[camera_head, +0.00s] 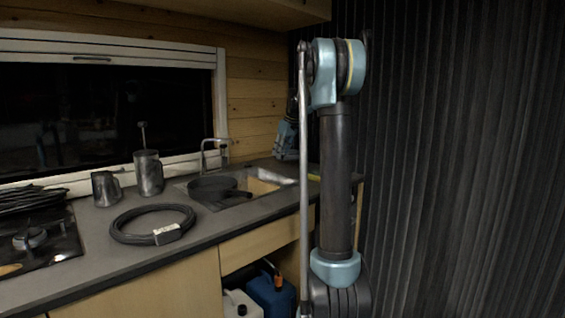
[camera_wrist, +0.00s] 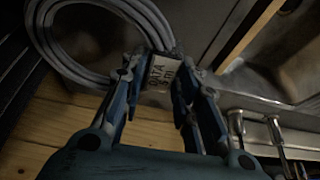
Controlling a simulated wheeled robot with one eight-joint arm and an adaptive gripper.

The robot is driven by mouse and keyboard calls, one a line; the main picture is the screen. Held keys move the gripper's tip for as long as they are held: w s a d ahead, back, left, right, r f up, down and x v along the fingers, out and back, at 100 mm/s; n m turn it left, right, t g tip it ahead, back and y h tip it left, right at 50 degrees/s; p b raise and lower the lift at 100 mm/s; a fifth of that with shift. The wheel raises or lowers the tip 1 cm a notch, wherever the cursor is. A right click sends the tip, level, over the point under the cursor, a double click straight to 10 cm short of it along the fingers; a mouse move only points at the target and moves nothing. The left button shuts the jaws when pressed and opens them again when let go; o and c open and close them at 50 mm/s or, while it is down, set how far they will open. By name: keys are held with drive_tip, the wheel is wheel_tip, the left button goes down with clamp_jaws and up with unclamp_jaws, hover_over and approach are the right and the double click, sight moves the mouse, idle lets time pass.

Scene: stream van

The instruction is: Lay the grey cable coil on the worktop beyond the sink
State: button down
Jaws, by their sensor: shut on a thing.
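The grey cable coil (camera_wrist: 82,22) shows in the wrist view with a white printed tag (camera_wrist: 160,72). My gripper (camera_wrist: 159,66) is shut on it at the tag, and the loops reach out to the upper left. In the head view my gripper (camera_head: 287,138) is by the back wall beyond the sink (camera_head: 288,175), and the held coil is hidden there, probably behind my arm. The worktop (camera_head: 262,163) shows a narrow strip beyond the sink. I cannot tell whether the coil touches it. The sink (camera_wrist: 208,22) lies right of the coil in the wrist view.
A dark coil with a pale tag (camera_head: 152,225) lies on the near worktop. A black pan (camera_head: 210,187) sits at the sink. Metal mugs (camera_head: 149,176) stand near the window. A black cable bundle (camera_head: 28,198) lies on the hob. The tap (camera_head: 215,152) rises behind the sink.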

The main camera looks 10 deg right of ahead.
wheel_tip(320, 180, down, 4)
drive_tip(key=shift+a+r, duration=0.1)
drive_tip(key=shift+r, duration=0.05)
drive_tip(key=c, duration=1.2)
unclamp_jaws()
drive_tip(key=v, duration=1.2)
